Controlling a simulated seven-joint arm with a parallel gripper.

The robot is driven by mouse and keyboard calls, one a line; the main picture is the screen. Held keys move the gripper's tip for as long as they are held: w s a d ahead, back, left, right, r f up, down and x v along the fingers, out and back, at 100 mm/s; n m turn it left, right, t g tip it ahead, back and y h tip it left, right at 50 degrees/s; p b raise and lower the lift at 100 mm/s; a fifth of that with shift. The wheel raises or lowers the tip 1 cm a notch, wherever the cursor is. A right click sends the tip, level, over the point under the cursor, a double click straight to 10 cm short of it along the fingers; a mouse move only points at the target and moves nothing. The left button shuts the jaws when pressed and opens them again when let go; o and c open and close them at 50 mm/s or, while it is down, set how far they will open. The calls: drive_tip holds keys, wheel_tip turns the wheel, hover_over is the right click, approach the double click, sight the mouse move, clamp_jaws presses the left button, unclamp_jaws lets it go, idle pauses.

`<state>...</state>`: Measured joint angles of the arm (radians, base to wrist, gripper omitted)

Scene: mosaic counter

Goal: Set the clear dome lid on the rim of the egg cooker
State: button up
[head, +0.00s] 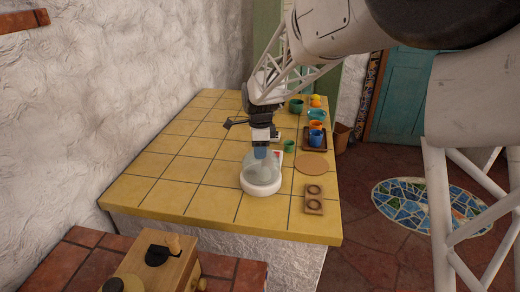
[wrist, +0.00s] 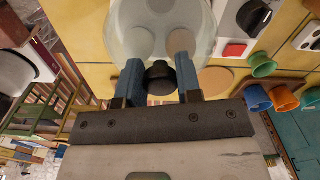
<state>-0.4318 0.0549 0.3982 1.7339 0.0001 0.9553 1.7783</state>
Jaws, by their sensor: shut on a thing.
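The egg cooker (head: 262,188) is a round white base near the front of the yellow tiled counter. The clear dome lid (head: 262,169) is right at its top in the head view; I cannot tell whether its edge touches the rim all round. The lid also fills the upper middle of the wrist view (wrist: 160,28), with pale round shapes showing through it. My gripper (head: 261,153) is above the cooker, its blue fingers shut on the lid's black knob (wrist: 160,78). The cooker's rim is hard to make out in the wrist view.
A white item with a red patch (head: 277,154) stands close behind the cooker. A round cork mat (head: 312,164), a wooden board with two round recesses (head: 313,200), a green cup (head: 289,146) and a tray of cups (head: 314,143) lie to the right. The counter's left is clear.

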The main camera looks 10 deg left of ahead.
drive_tip(key=shift+f, duration=0.55)
idle(1.6)
drive_tip(key=o, duration=1.1)
drive_tip(key=shift+r, duration=0.1)
drive_tip(key=shift+r, duration=3.4)
